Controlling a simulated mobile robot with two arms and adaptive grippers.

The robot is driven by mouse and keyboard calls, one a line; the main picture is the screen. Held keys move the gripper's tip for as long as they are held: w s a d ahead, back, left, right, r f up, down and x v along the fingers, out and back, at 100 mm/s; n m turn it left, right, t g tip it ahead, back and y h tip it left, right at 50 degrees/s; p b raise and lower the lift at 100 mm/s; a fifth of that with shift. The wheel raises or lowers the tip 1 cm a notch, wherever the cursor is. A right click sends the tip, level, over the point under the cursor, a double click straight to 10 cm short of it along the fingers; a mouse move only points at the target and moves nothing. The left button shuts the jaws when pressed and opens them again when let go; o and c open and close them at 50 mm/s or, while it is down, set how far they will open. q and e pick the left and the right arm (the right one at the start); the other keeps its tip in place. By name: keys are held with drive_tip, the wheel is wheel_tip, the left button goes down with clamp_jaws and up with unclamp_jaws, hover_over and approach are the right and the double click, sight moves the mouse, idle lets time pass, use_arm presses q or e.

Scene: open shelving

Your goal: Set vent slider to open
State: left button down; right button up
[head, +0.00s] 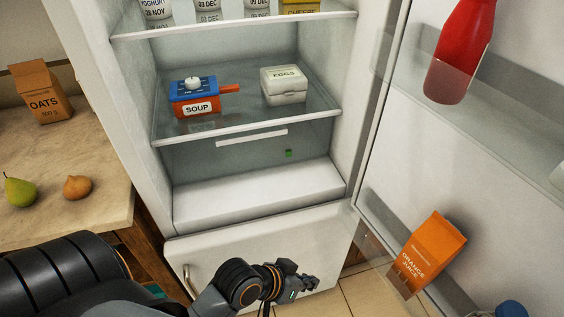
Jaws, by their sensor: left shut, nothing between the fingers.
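My left gripper (309,283) is shut and empty, low in front of the white lower panel (230,255). It is well below the bar and the green block and appears apart from both. My right gripper is not in view.
The open door at right holds a red bottle (459,50) and an orange juice carton (428,251). A counter (60,150) stands left.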

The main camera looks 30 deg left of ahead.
use_arm(q)
drive_tip(key=w+r+n+t, duration=0.2)
drive_tip(key=w, duration=0.1)
drive_tip(key=w+r+n+t+h, duration=0.1)
drive_tip(key=w+r+n+t, duration=0.1)
drive_tip(key=w+r+t, duration=0.1)
drive_tip(key=w+r+n+t+h, duration=0.1)
drive_tip(key=w+r+n+t, duration=0.1)
drive_tip(key=w, duration=0.3)
drive_tip(key=shift+d+r+t, duration=0.3)
drive_tip(key=shift+r, duration=0.4)
drive_tip(key=w+a+r+n+t+y, duration=0.1)
drive_tip(key=w+a+n+t, duration=0.1)
drive_tip(key=n, duration=0.1)
drive_tip(key=n+g+y, duration=0.2)
drive_tip(key=n+y, duration=1.4)
drive_tip(key=n, duration=0.1)
approach(282, 154)
drive_tip(key=s, duration=0.5)
drive_tip(key=shift+s+a+r, duration=0.3)
drive_tip(key=shift+s+a, duration=0.1)
drive_tip(key=x, duration=0.9)
drive_tip(key=shift+w+a+f, duration=0.15)
drive_tip(key=shift+w, duration=0.05)
drive_tip(key=w+d, duration=0.2)
drive_tip(key=shift+w, duration=0.25)
drive_tip(key=shift+w+d, duration=0.3)
